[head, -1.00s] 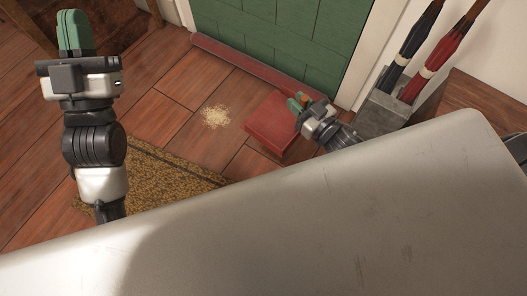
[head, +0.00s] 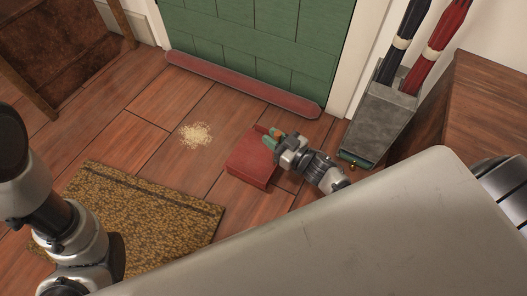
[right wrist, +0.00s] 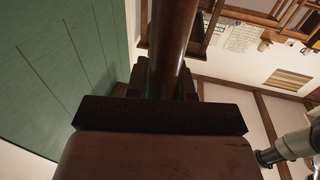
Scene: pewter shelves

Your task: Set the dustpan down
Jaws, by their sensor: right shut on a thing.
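The red dustpan (head: 252,160) is low over the wooden floor, just right of a pale pile of crumbs (head: 196,134). I cannot tell whether it touches the boards. My right gripper (head: 271,136) is at its right side, with green fingertips, shut on its handle. My left gripper is out of view.
A brown doormat (head: 150,215) lies at the lower left. A grey umbrella stand (head: 378,120) and a wooden cabinet (head: 490,100) stand at the right. Floor around the crumbs is clear.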

